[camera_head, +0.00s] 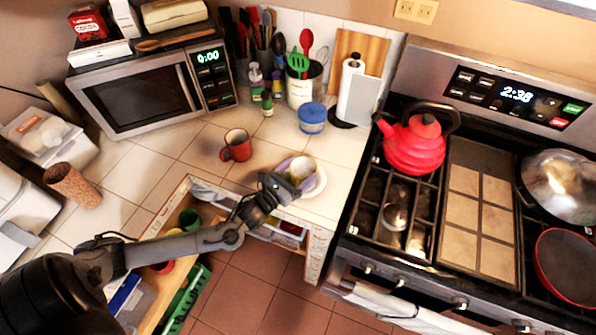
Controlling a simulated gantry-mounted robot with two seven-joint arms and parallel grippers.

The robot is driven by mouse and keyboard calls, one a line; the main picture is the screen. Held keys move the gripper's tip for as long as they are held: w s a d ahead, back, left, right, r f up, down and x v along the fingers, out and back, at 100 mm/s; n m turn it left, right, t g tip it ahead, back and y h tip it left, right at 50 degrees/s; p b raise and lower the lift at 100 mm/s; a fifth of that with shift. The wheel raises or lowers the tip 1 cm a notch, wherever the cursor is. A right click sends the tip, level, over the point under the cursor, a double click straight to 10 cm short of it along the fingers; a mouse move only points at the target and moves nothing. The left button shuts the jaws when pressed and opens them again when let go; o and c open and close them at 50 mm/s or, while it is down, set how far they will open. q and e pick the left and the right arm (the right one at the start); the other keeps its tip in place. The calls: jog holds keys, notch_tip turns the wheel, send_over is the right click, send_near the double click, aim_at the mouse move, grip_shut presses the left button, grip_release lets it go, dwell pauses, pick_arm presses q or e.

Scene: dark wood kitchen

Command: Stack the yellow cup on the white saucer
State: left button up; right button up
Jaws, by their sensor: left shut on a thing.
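The yellow cup (304,168) is small and pale, near the front edge of the counter. My left gripper (292,180) reaches in from the left and is shut on the cup, covering part of it. The white saucer (319,187) shows to the right of and below the cup, partly hidden by the cup and gripper. The cup overlaps the saucer in this view; I cannot tell whether they touch. My right gripper is not in view.
A purple dish edge (283,166) shows behind the gripper. A red mug (236,146) stands to the left, and a blue jar (313,119) behind. The stove (347,225) is to the right. An open drawer (207,205) lies below my arm.

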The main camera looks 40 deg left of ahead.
pick_arm(q)
jog(key=shift+f, duration=0.1)
jog(key=o, duration=1)
jog(key=shift+f, duration=0.1)
jog(key=shift+r, duration=0.35)
jog(key=s+p, duration=0.1)
jog(key=s, duration=1.1)
